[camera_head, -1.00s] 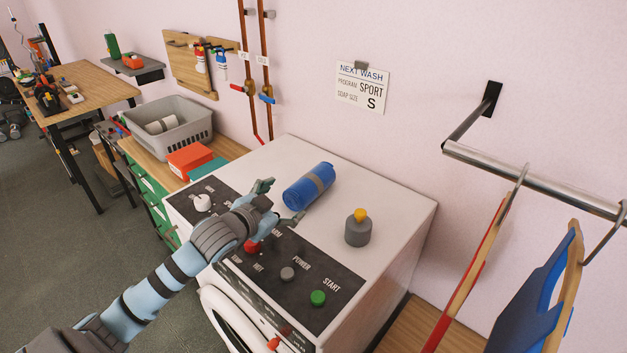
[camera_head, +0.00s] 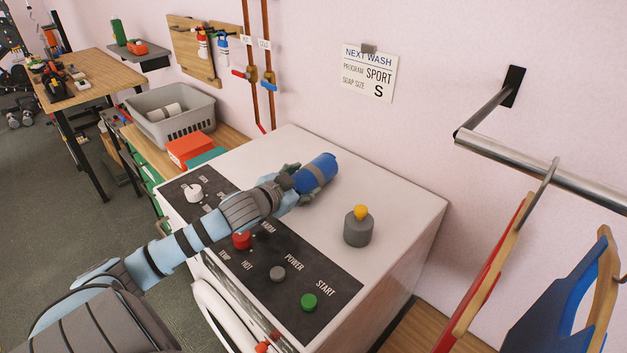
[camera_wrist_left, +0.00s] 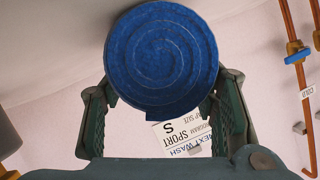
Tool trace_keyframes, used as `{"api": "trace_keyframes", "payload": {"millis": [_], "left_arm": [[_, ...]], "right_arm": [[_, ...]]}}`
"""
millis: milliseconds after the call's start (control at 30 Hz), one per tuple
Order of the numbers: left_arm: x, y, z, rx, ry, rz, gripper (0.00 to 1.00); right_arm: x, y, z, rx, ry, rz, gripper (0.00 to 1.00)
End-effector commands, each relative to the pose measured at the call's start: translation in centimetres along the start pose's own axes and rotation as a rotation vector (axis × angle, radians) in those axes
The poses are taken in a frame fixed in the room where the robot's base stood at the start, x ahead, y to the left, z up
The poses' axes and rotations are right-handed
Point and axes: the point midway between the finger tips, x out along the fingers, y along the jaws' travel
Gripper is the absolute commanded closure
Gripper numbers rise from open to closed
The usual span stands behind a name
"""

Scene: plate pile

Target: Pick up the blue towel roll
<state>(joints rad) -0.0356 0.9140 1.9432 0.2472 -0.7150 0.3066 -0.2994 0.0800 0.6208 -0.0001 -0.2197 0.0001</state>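The blue towel roll (camera_head: 322,169), with a grey band around its middle, lies on its side on the white top of the washing machine (camera_head: 390,190). My left gripper (camera_head: 297,182) is at the roll's near left end, its fingers spread on either side of that end. In the left wrist view the spiral end of the roll (camera_wrist_left: 162,58) sits between the fingertips of the left gripper (camera_wrist_left: 163,88). Whether the pads touch it is hard to see. My right gripper is not in view.
A grey dispenser with a yellow knob (camera_head: 358,226) stands right of the roll. The control panel (camera_head: 290,265) has several knobs and buttons beneath my left arm. A red box (camera_head: 190,149) and a grey basket (camera_head: 190,122) are to the left. The back of the machine top is clear.

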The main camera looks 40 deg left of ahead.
Motion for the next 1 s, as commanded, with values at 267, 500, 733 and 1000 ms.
{"api": "trace_keyframes", "payload": {"millis": [267, 500, 733, 1000], "left_arm": [[0.1, 0.1, -0.1, -0.002, 0.002, 0.002, 0.8], [-0.1, -0.1, -0.8, -0.001, 0.003, 0.003, 0.8], [-1.8, -2.0, -4.9, 0.002, 0.006, 0.001, 0.8], [-4.9, -5.4, -12.4, -0.002, 0.008, -0.001, 0.8]], "right_arm": [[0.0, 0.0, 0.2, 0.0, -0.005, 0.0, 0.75], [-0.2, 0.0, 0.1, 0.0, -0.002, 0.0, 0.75], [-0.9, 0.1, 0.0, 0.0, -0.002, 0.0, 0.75], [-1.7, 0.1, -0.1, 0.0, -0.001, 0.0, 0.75]]}}
